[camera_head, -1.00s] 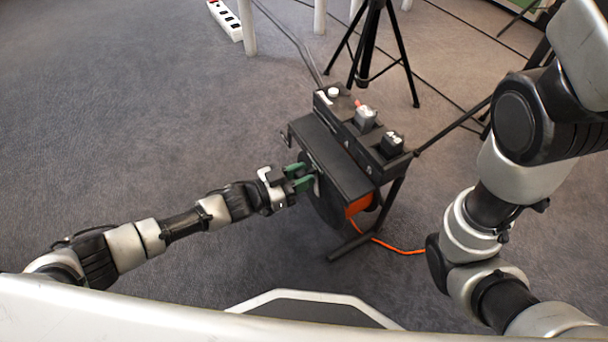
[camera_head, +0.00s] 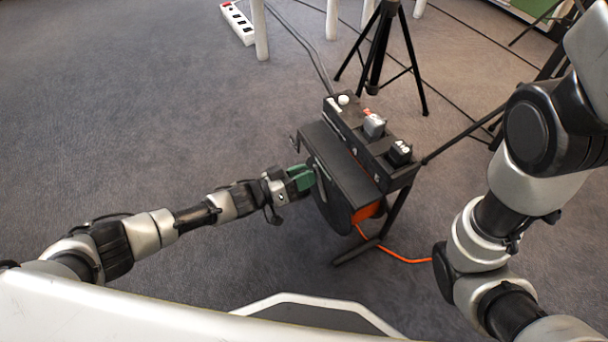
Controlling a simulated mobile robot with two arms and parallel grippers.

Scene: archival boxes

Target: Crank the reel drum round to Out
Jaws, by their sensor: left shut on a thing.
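The reel (camera_head: 341,165) is a black box-shaped unit on a dark stand, with a round drum (camera_head: 330,206) under its cover and orange cable (camera_head: 367,211) inside. My left gripper (camera_head: 303,177), with green fingers, is at the drum's left side. It is shut on the crank handle, which is mostly hidden by the fingers. Any Out marking is too small to read. My right arm (camera_head: 478,225) hangs at the right of the picture; its gripper is not visible.
A strip with knobs and plugs (camera_head: 374,125) runs along the reel's far side. A black tripod (camera_head: 381,50) stands behind it. A white power strip (camera_head: 237,22) lies at the top left. Orange cable trails on the floor. The carpet at left is clear.

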